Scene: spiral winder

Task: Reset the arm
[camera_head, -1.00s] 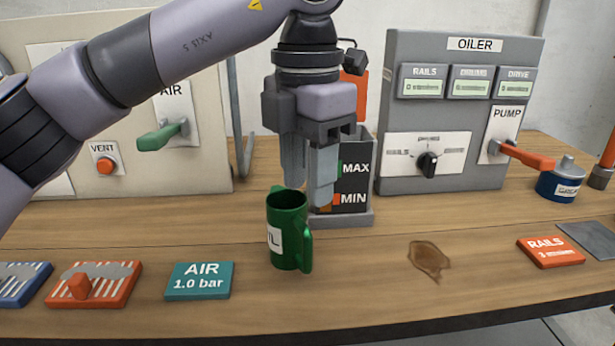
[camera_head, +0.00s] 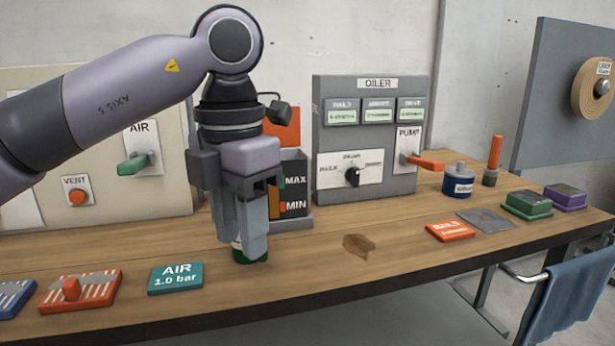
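My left arm comes in from the left, and its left gripper (camera_head: 240,228) points straight down at the table in front of the dark MAX/MIN container. A green mug (camera_head: 252,258) stands upright at the fingertips. The fingers hide most of it; only its green base and a bit of white label show. I cannot tell whether the fingers are closed on the mug or merely around or in front of it. My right gripper is not in view.
Behind stand the AIR/VENT panel (camera_head: 95,100), the MAX/MIN container (camera_head: 292,190) and the OILER box (camera_head: 330,140). A brown stain (camera_head: 357,245) marks the wooden table (camera_head: 300,268). An AIR card (camera_head: 176,278) lies left, a RAILS card (camera_head: 450,231) right. A blue-draped chair (camera_head: 575,295) stands front right.

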